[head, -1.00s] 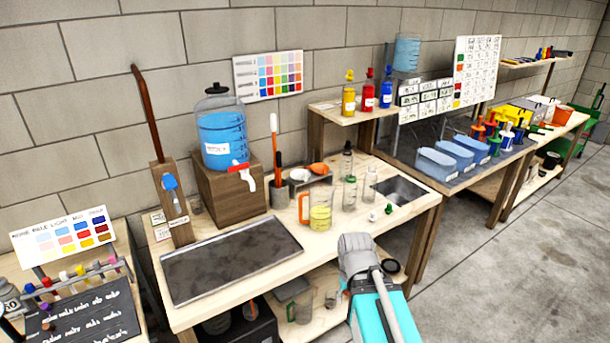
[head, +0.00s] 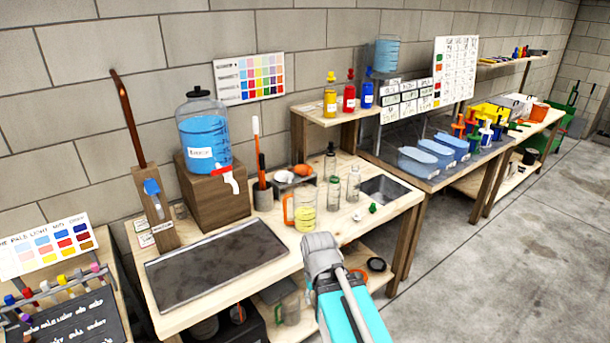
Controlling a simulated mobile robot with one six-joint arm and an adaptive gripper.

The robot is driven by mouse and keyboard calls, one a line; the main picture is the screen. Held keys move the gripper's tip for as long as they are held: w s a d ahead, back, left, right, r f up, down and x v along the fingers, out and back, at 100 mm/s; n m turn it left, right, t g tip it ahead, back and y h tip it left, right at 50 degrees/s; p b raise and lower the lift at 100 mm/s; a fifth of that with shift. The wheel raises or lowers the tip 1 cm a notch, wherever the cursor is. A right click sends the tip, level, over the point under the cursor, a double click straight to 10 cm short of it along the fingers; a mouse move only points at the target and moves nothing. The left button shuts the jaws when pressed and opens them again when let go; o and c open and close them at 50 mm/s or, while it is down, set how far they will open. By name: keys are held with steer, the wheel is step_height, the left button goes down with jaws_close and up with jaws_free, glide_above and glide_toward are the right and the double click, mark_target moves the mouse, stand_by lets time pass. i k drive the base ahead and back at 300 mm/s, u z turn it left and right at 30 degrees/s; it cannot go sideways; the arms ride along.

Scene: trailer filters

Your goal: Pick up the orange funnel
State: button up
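The orange funnel (head: 301,170) sits at the back of the workbench, on a small grey stand (head: 298,183). A white funnel (head: 284,177) sits beside it on the left. My arm, teal with a grey end, reaches in from the bottom and shows in front of the bench's front edge. I cannot make out my gripper's fingers. No part of my arm touches the orange funnel.
A jug with yellow liquid (head: 304,212), clear bottles (head: 334,192) and a holder with upright tools (head: 262,198) stand near the funnels. A blue water dispenser (head: 205,138) is left; a metal tray (head: 218,262) lies in front.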

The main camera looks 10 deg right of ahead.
mark_target(303, 170)
steer(key=u, duration=0.05)
steer(key=i, duration=1)
steer(key=z, duration=0.05)
